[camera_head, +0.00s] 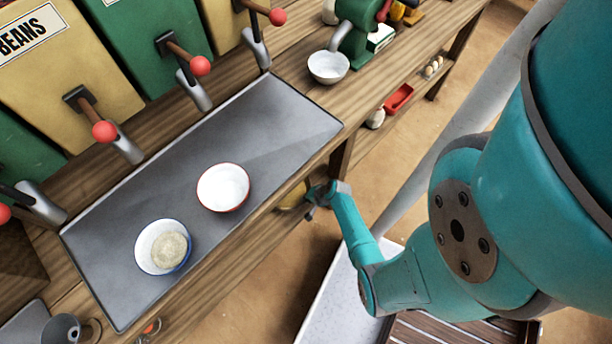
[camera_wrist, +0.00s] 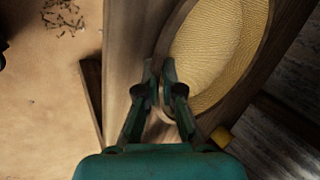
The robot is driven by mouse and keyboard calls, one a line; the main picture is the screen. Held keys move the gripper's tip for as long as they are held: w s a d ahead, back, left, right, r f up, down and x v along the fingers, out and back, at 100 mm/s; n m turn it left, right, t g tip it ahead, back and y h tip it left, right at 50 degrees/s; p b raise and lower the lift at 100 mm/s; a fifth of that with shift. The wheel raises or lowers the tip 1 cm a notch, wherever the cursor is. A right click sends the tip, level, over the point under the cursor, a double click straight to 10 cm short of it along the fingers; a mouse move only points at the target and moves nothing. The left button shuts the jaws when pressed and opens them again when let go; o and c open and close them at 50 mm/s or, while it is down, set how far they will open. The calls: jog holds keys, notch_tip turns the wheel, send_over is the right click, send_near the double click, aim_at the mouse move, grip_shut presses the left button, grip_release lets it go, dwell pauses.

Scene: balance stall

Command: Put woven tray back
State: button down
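The woven tray (camera_wrist: 215,45) is round and straw-coloured with a brown rim. It fills the upper middle of the wrist view, over wooden boards. In the head view only a small yellowish part of it (camera_head: 291,196) shows below the counter's front edge, beside my gripper (camera_head: 317,198). In the wrist view my gripper (camera_wrist: 160,72) is at the tray's left rim, one finger on each side. The fingers are close together and look shut on the rim. The rim's contact with the fingers is partly hidden.
The counter's grey mat (camera_head: 262,130) holds a white red-rimmed bowl (camera_head: 223,187) and a blue-rimmed bowl (camera_head: 146,251) with pale contents. Bins with red-knobbed levers stand behind. Another bowl (camera_head: 328,67) is farther along. A lower shelf holds a red tray (camera_head: 398,99). A yellow block (camera_wrist: 222,136) is near the gripper.

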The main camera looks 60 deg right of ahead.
jog(key=c, duration=1.3)
grip_release()
jog(key=shift+f, duration=0.1)
jog(key=v, duration=1.2)
jog(key=s+a+r+n+h, duration=0.1)
jog(key=s+a+r+n, duration=0.15)
jog(key=a, duration=0.25)
jog(key=s+a+r+n+t+h, duration=0.1)
jog(key=a+r+n, duration=0.15)
jog(key=a, duration=0.25)
jog(key=s+a+r+n+h, duration=0.1)
jog(key=a+r, duration=0.2)
jog(key=a, duration=0.2)
jog(key=s+a+r+n+t+y, duration=0.1)
jog(key=s+a+r+n+t, duration=0.1)
jog(key=r, duration=0.8)
jog(key=s+a+r+n+t+y, duration=0.1)
jog(key=s+a+r+n+t, duration=0.2)
jog(key=r, duration=0.8)
jog(key=s+a+r+n+t, duration=0.2)
jog(key=a+r+n, duration=0.2)
jog(key=r, duration=0.6)
jog(key=shift+s+r+n+t+y, duration=0.1)
jog(key=shift+n+t+y, duration=0.1)
jog(key=shift+n, duration=0.45)
jog(key=shift+s+r+n+t+y, duration=0.1)
jog(key=shift+n+y, duration=0.1)
jog(key=shift+n, duration=0.45)
